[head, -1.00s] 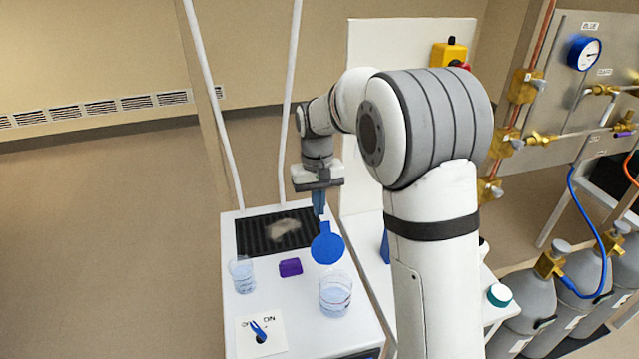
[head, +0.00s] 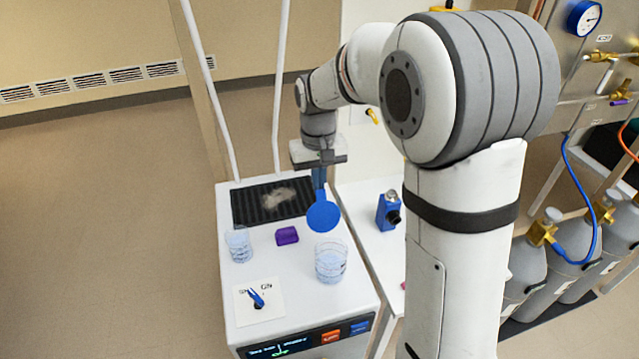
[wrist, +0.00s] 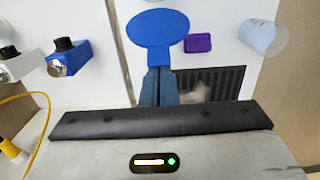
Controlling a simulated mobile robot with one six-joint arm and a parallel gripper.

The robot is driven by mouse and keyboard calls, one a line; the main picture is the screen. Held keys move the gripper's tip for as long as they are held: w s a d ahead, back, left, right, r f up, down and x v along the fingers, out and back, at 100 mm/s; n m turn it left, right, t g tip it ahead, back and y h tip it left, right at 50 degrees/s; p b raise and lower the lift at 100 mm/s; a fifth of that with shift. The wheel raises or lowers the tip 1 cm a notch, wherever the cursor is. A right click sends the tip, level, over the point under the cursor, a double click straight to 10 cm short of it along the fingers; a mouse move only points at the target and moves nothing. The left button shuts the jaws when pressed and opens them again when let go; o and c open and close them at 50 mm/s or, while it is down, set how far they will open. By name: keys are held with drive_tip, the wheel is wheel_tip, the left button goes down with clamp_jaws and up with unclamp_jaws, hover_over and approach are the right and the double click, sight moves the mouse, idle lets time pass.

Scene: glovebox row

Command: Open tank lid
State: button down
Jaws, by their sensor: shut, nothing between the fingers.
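The blue round disc (head: 323,216), which looks like the lid, is on the white top of the bench-like unit (head: 292,310), near its right edge. It also shows in the wrist view (wrist: 158,27), with a narrow neck towards my fingertips. My gripper (head: 319,190) points down just behind the disc. In the wrist view my gripper (wrist: 158,72) has its two blue-grey fingers together, with nothing between them. The fingertips overlap the neck in view; I cannot tell whether they touch it. The disc hides what is under it.
A purple block (head: 287,235), two glass beakers (head: 331,272) (head: 239,250) and a black grille (head: 262,208) share the top. A knob (head: 258,300) sits in front. A blue device (head: 389,210) stands on the right-hand bench. Gas cylinders (head: 530,265) stand farther right. The left floor is clear.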

sight(321, 196)
drive_tip(key=shift+s+d+r+t+b, duration=0.15)
drive_tip(key=shift+s+t+b, duration=0.25)
drive_tip(key=shift+s, duration=0.3)
drive_tip(key=shift+s+d+r, duration=0.1)
drive_tip(key=shift+s+r, duration=0.15)
drive_tip(key=shift+s, duration=0.2)
drive_tip(key=shift+r, duration=0.1)
drive_tip(key=shift+r+p, duration=0.7)
drive_tip(key=shift+r, duration=0.05)
wheel_tip(321, 196, up, 7)
drive_tip(key=s+d+f+m+t, duration=0.1)
drive_tip(key=s+d+f, duration=0.1)
drive_tip(key=s+d, duration=0.3)
drive_tip(key=s+d+f+m+t, duration=0.1)
drive_tip(key=s+d+f, duration=0.2)
drive_tip(key=s, duration=1.1)
drive_tip(key=shift+s+d+f+t+b, duration=0.2)
drive_tip(key=shift+s+d+t+b, duration=0.15)
drive_tip(key=shift+d, duration=0.75)
